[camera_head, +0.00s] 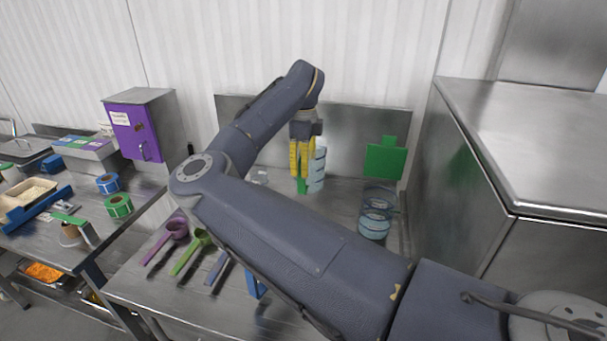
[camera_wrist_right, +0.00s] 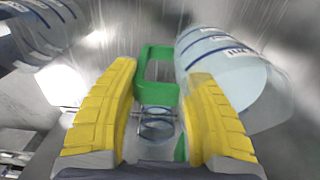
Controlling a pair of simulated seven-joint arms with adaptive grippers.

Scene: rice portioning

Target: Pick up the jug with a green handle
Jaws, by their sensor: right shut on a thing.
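The jug with a green handle (camera_head: 319,170) stands upright at the back of the steel table. It is clear with blue bands. Its green handle (camera_head: 301,184) faces left in the head view. My right gripper (camera_head: 301,172) points down with its yellow fingers at the handle, shut on it. In the right wrist view, the green handle (camera_wrist_right: 157,58) shows between the yellow fingers (camera_wrist_right: 155,115), and the clear jug body (camera_wrist_right: 226,62) is on the right. My left gripper is not in view.
A clear round container (camera_head: 375,215) stands to the right, before a green board (camera_head: 385,161). Purple (camera_head: 177,229) and green (camera_head: 199,240) scoops lie at the front left. A tall steel cabinet (camera_head: 530,150) bounds the right. A purple-fronted box (camera_head: 136,131) stands left.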

